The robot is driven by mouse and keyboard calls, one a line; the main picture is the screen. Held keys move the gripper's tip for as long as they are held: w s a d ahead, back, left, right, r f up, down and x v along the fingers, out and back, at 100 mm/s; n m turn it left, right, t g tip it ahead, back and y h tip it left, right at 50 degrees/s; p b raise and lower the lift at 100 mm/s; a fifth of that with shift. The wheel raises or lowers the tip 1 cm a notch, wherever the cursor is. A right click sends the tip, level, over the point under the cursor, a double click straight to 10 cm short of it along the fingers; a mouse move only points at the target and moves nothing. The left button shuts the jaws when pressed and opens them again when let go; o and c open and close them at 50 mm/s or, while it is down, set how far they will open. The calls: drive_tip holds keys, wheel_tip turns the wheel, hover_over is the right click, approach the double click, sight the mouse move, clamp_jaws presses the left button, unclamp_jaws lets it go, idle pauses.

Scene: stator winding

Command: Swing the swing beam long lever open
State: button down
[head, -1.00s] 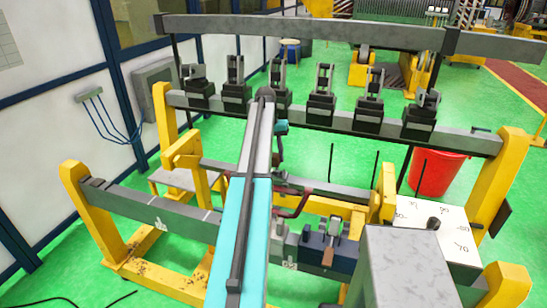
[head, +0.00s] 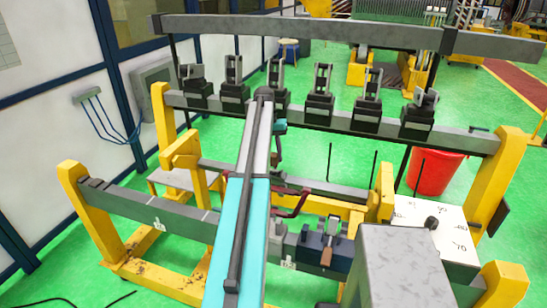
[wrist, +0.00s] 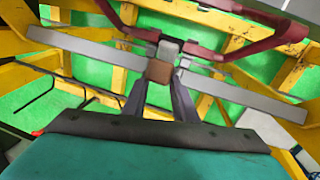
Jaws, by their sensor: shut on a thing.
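My gripper (wrist: 165,88) is at the centre of the wrist view, with two dark tapered fingers. It is shut on a small brown and grey block (wrist: 160,70), which I take as the end of the swing beam long lever. A long grey bar (wrist: 85,50) runs across behind it, sloping down to the right. Dark red bent bars (wrist: 225,55) spread from near the fingertips and also show in the head view (head: 296,206). In the head view my own arm hides much of the fingertips and the held part.
A grey beam (head: 390,132) with several black clamps spans the back. A front grey beam (head: 140,208) sits on yellow posts (head: 75,185). A red bucket (head: 435,173) is at right. Green floor (head: 225,140) shows between the frames.

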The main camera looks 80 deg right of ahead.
drive_tip(key=shift+s+d, duration=0.15)
drive_tip(key=shift+s, duration=0.05)
drive_tip(key=c, duration=1.4)
unclamp_jaws()
drive_tip(key=shift+d+f, duration=0.1)
drive_tip(key=shift+f, duration=0.05)
drive_tip(key=shift+c, duration=0.2)
drive_tip(key=shift+w, duration=0.1)
drive_tip(key=shift+r, duration=0.2)
wheel_tip(320, 180, up, 7)
drive_tip(key=w+p, duration=0.1)
drive_tip(key=p, duration=0.2)
drive_tip(key=shift+p, duration=0.4)
drive_tip(key=shift+r, duration=0.1)
